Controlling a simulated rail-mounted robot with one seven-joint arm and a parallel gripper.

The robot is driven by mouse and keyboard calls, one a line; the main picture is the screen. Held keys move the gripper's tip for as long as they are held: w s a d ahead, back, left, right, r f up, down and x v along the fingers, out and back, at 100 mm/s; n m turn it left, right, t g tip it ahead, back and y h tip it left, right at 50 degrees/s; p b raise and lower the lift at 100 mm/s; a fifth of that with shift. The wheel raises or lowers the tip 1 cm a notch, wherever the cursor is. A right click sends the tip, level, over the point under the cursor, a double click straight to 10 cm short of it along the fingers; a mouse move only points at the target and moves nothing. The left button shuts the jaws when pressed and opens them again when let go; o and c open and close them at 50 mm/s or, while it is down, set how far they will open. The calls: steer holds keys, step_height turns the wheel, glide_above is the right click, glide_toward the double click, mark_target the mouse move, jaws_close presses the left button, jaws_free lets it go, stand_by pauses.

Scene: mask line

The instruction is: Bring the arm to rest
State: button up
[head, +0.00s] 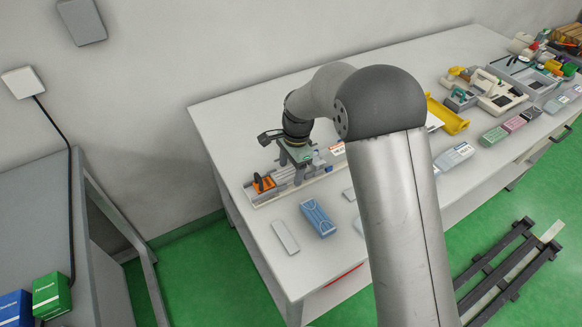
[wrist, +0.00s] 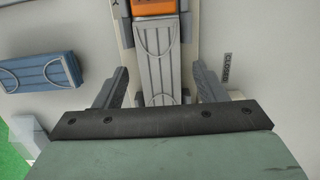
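My gripper (wrist: 160,78) is open in the wrist view, one finger on each side of a grey packet (wrist: 160,55) with curved white lines. Gaps show between the packet and both fingers. The packet lies in a pale track (wrist: 127,30) with an orange part (wrist: 153,6) at its far end. In the head view my gripper (head: 297,157) hangs low over the track on the white table (head: 262,120); its fingertips are too small to make out there. The orange block (head: 264,184) shows at the track's left end.
A blue packet (wrist: 40,72) lies left of the track; it also shows in the head view (head: 318,217), near a pale flat piece (head: 285,237). A yellow tray (head: 447,116) and several devices stand farther right. The table's back left is clear. My arm hides part of the table.

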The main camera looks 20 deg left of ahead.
steer(key=shift+r, duration=0.1)
stand_by(0.4)
steer(key=shift+r+p, duration=0.65)
steer(key=shift+r, duration=0.3)
steer(key=shift+r+p, duration=1.9)
steer(key=shift+r, duration=1.05)
